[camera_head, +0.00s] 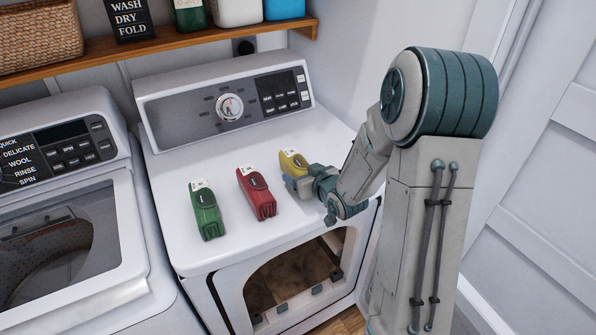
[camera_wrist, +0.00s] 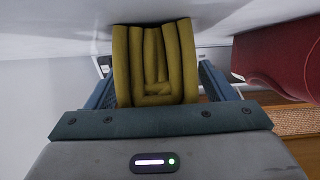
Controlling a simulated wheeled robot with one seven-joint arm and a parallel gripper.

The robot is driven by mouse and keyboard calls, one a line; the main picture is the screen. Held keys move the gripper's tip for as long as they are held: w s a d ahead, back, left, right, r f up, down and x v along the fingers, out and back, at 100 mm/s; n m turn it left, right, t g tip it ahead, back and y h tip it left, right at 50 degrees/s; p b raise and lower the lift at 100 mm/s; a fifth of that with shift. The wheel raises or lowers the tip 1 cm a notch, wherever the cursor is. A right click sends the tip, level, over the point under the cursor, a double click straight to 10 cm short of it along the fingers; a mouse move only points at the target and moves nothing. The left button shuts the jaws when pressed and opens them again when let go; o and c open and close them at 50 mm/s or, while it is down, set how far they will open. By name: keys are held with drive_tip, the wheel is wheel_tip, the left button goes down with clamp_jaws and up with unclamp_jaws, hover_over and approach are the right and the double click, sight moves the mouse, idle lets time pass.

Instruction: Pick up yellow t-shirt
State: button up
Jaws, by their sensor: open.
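The yellow t-shirt (camera_head: 293,162) is a folded yellow bundle with a white tag, on the right of the dryer's white top. In the wrist view the folded yellow cloth (camera_wrist: 155,62) fills the space between my two blue-grey fingers. My gripper (camera_head: 305,183) is at the near side of the yellow bundle in the head view and partly hides it. The gripper (camera_wrist: 158,90) is open, with one finger on each side of the cloth. I cannot tell whether the fingers touch it.
A red folded bundle (camera_head: 257,193) lies left of the yellow one and shows at the right in the wrist view (camera_wrist: 285,58). A green bundle (camera_head: 206,209) lies farther left. The dryer's control panel (camera_head: 228,102) rises behind. The washer (camera_head: 75,220) stands at left.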

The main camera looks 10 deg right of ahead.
drive_tip(key=c, duration=1.1)
drive_tip(key=shift+c, duration=0.3)
drive_tip(key=shift+r, duration=0.2)
